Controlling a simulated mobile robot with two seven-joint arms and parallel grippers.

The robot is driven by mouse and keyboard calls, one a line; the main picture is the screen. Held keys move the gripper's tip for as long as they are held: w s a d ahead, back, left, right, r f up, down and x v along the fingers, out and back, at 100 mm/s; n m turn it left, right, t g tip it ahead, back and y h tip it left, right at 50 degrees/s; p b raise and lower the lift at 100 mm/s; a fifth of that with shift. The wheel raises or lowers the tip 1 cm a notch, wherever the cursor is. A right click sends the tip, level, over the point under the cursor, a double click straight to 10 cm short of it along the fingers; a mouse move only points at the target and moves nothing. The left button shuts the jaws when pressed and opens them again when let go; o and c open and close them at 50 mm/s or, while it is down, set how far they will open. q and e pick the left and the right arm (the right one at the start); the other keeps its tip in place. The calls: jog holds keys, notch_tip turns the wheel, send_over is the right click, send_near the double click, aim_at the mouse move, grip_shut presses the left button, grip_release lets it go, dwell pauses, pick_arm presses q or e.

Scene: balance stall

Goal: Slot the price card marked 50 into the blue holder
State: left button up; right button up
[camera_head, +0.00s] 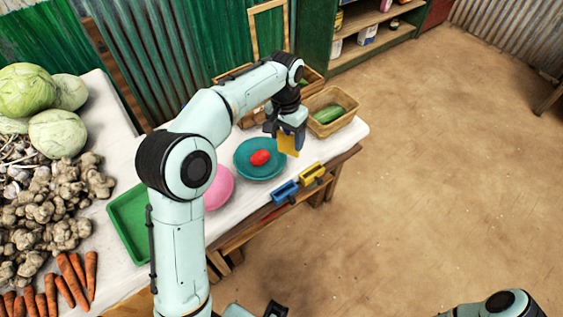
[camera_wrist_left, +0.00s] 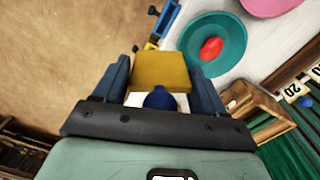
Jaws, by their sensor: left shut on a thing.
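My left gripper (camera_head: 288,134) is shut on a yellow-orange price card (camera_head: 288,146), which hangs below the fingers above the right end of the table. The card also shows between the fingers in the left wrist view (camera_wrist_left: 160,70); I cannot read a number on it. The blue holder (camera_head: 285,191) sits at the table's front edge, apart from the card and nearer the camera. It also shows at the top of the left wrist view (camera_wrist_left: 164,20).
A yellow holder (camera_head: 312,173) stands beside the blue one. A teal plate (camera_head: 243,171) with a red tomato (camera_head: 260,157) lies left of the card. A basket (camera_head: 348,107) with a green vegetable is behind. A pink plate (camera_head: 218,190) and green tray (camera_head: 127,222) lie left.

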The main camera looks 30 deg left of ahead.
aim_at(285, 151)
pick_arm(q)
jog(key=f+m, duration=0.2)
jog(key=m, duration=0.1)
jog(key=f+m, duration=0.2)
jog(key=m, duration=0.2)
jog(key=f+m+b, duration=0.1)
jog(key=f+m, duration=0.1)
jog(key=m, duration=0.2)
jog(key=shift+s+a+f+g, duration=0.1)
jog(key=shift+a+f+g, duration=0.1)
jog(key=shift+f+g, duration=0.15)
notch_tip(285, 151, down, 12)
jog(key=m+b, duration=0.6)
jog(key=m, duration=0.6)
jog(key=shift+s+y, duration=0.15)
jog(key=shift+y, duration=0.25)
pick_arm(e)
notch_tip(285, 151, down, 8)
jog(key=s, duration=0.2)
pick_arm(q)
jog(key=shift+d, duration=0.1)
pick_arm(e)
jog(key=shift+r, duration=0.15)
